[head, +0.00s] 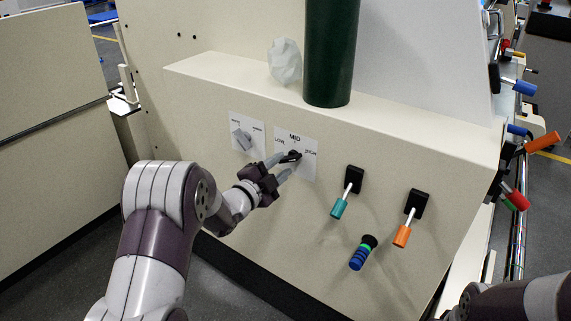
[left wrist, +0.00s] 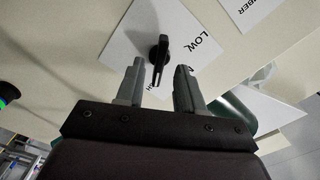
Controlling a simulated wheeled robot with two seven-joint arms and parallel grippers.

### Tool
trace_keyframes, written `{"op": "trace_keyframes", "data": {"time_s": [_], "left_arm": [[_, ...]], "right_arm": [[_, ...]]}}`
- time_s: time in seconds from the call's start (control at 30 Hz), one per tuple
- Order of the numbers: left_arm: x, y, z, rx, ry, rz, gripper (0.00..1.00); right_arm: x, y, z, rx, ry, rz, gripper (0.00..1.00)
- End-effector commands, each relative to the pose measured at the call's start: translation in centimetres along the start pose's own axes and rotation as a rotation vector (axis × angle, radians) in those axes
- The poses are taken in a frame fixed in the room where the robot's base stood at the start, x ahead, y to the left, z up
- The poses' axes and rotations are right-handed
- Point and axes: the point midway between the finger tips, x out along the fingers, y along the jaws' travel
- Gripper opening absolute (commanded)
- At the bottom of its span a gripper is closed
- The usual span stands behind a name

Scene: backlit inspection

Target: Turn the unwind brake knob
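A black pointer knob (head: 291,156) sits on a white plate (head: 308,168) marked LOW, MID and HIGH on the cream machine face. No label naming it as the unwind brake is readable. My left gripper (head: 281,166) is at this knob, its two grey fingers open. In the left wrist view the knob (left wrist: 159,50) stands ahead of the gap between the fingers, with its lower end reaching towards that gap. Clear space shows on both sides of it; I see no contact. My right arm enters at the lower right of the head view, with its gripper out of frame.
A grey knob (head: 241,139) on another plate is left of the black one. A dark green cylinder (head: 331,55) and crumpled pale object (head: 285,62) are above.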

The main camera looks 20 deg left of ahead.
Motion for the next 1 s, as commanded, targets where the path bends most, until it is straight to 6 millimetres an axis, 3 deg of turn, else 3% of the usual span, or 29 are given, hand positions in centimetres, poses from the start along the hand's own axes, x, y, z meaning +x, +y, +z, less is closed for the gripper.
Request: {"op": "trace_keyframes", "data": {"time_s": [0.2, 0.47, 0.5, 0.6, 1.0], "left_arm": [[2.8, 0.0, 0.0, -0.002, -0.001, 0.000, 0.37], [3.1, 0.0, 0.0, -0.002, -0.001, 0.000, 0.37], [3.1, 0.0, 0.0, -0.002, -0.001, 0.000, 0.34], [3.1, 0.0, 0.0, -0.002, -0.001, 0.000, 0.01], [3.1, 0.0, 0.0, -0.009, -0.001, -0.001, 0.00]], "right_arm": [[0.1, 0.0, 0.0, 0.000, 0.000, 0.000, 0.43], [0.1, 0.0, 0.0, 0.000, 0.000, 0.000, 0.43], [0.1, 0.0, 0.0, 0.000, 0.000, 0.000, 0.43], [0.1, 0.0, 0.0, 0.000, 0.000, 0.000, 0.43], [0.1, 0.0, 0.0, 0.000, 0.000, 0.000, 0.43]]}}
